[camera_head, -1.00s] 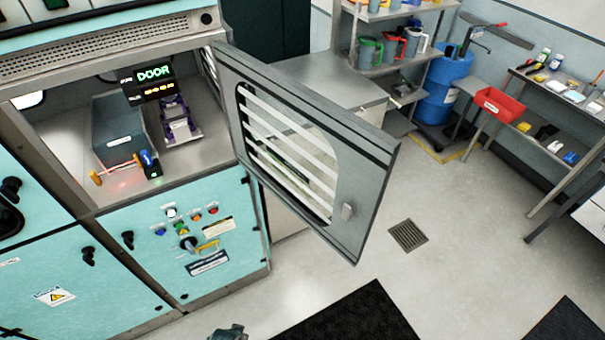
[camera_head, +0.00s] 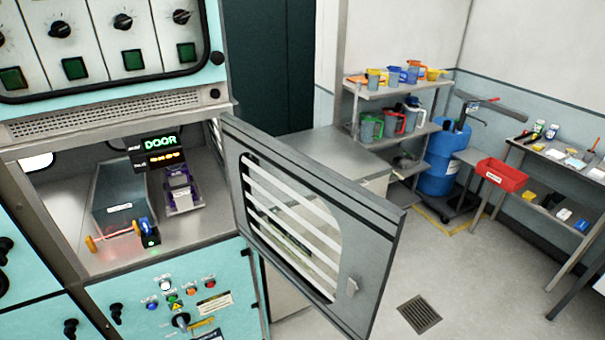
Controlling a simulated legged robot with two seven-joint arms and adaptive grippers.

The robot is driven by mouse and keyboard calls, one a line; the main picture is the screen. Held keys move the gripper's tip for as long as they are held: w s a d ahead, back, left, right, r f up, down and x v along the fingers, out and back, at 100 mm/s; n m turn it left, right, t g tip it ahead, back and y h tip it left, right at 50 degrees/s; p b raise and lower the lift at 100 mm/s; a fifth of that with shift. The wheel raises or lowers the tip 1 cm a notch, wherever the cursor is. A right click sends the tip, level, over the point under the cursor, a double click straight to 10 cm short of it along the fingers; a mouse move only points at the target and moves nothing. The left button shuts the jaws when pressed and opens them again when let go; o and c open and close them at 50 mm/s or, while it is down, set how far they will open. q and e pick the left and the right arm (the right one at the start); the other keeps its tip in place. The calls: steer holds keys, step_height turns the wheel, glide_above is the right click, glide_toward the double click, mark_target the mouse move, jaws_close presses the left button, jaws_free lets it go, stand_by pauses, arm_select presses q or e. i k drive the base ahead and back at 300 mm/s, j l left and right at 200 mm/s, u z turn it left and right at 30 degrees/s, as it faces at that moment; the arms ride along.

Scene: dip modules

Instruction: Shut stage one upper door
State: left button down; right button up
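The upper door (camera_head: 385,237) is a grey framed panel with a slatted window and a small handle (camera_head: 352,286) near its free edge. It stands wide open, hinged at the right side of the upper chamber (camera_head: 104,258) and swung out over the floor. Inside the chamber are a grey bin (camera_head: 118,195), a purple fixture (camera_head: 181,190) and a lit sign reading DOOR (camera_head: 160,142). Neither of my grippers shows in this view.
Below the chamber is a teal panel (camera_head: 232,275) with buttons and a knob. A steel counter (camera_head: 300,150), a shelf of jugs (camera_head: 395,95), a blue drum (camera_head: 440,165) and a red bin (camera_head: 501,174) stand behind. The floor around the drain (camera_head: 419,314) is clear.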

mark_target(371, 227)
steer(key=i+l+u, duration=0.1)
steer(key=u, duration=0.35)
steer(key=l+u, duration=0.1)
steer(key=u, duration=0.4)
steer(key=l+u, duration=0.2)
steer(key=u, duration=0.25)
steer(key=l+u, duration=0.3)
steer(key=l, duration=0.5)
steer(key=l+u, duration=0.35)
steer(key=l, duration=0.5)
